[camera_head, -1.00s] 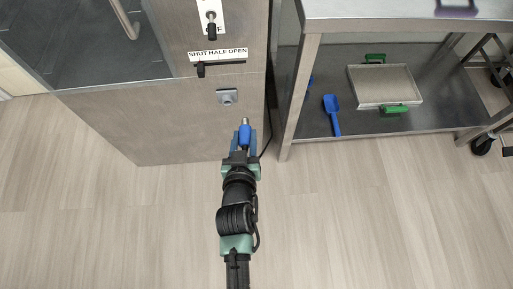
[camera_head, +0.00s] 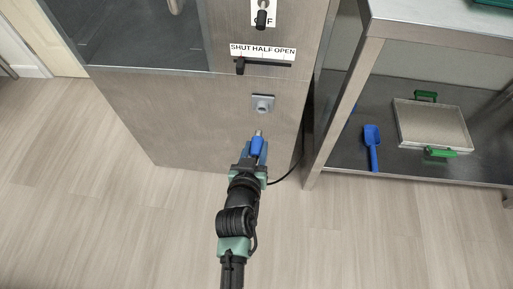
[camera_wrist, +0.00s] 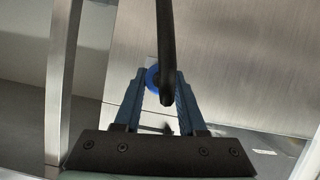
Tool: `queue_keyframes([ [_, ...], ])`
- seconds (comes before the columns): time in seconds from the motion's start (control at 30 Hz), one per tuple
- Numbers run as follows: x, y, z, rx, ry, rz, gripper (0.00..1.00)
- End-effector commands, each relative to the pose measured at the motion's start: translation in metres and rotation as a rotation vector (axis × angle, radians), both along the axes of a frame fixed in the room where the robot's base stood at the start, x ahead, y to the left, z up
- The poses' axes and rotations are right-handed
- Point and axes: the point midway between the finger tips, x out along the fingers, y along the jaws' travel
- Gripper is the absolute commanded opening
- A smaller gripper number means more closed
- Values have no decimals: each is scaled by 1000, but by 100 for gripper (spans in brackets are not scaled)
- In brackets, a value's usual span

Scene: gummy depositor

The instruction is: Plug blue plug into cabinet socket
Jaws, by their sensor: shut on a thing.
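The blue plug (camera_head: 257,146) is held in my gripper (camera_head: 254,152), its metal tip pointing up toward the cabinet. In the wrist view the plug (camera_wrist: 152,80) shows as a blue ring between the fingers of my gripper (camera_wrist: 155,85), with a black cable running across in front of it. In the wrist view the plug, cable and fingers hide the socket.
A lever slot (camera_head: 268,64) labelled SHUT HALF OPEN and an upper switch (camera_head: 261,18) are above the socket. A steel table (camera_head: 365,60) stands right, its lower shelf holding a blue scoop (camera_head: 372,146) and a tray with green handles (camera_head: 432,105). The foreground floor is clear.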

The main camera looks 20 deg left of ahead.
Motion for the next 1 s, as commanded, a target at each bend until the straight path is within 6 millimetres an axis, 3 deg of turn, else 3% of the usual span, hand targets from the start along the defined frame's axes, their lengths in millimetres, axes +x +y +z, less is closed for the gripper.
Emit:
queue_keyframes([
  [0.6, 51, 14, 0, 1, -2, -1, 0],
  [1.0, 60, 17, 1, -1, -1, 0, 0],
])
